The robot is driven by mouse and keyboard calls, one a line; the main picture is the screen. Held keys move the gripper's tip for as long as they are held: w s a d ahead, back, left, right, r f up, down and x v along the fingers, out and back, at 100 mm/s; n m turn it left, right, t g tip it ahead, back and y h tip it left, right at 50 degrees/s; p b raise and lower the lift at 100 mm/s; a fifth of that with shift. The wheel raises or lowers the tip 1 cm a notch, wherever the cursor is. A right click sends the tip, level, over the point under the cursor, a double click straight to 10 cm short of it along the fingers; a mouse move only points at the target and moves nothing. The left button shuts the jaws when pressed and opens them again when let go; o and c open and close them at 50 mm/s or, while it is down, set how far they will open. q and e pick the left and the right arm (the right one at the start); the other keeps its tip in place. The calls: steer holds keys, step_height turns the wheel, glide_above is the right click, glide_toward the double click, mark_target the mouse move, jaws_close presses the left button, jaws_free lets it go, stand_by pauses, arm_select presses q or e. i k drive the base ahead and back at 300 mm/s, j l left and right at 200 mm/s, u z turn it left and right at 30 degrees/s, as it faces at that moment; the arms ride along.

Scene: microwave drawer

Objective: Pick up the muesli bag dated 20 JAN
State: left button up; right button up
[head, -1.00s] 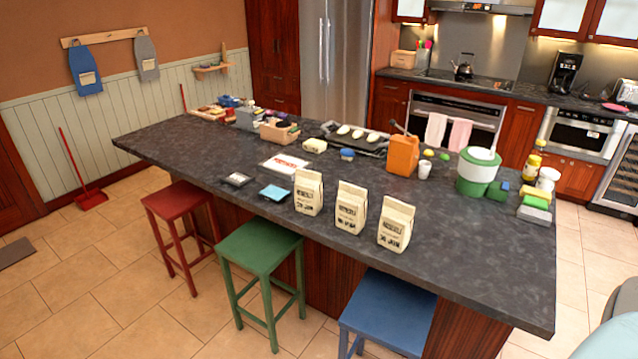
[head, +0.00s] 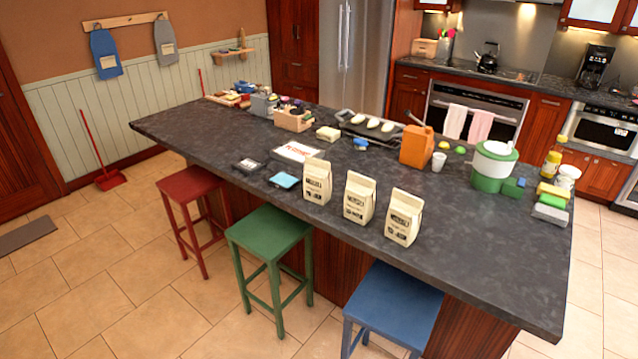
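Three cream paper muesli bags with dark print stand upright in a row near the front edge of the dark island counter (head: 270,150). One is the left bag (head: 317,182), one the middle bag (head: 359,198), and one the right bag (head: 404,217). They stand apart from each other. Their date lines are too small to read surely, so I cannot tell which says 20 JAN. Neither of my grippers shows in the head view.
Red (head: 193,186), green (head: 268,232) and blue (head: 393,305) stools stand along the counter's near side.

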mark_target(317, 173)
steer(key=i+u, duration=0.55)
steer(key=u, duration=0.15)
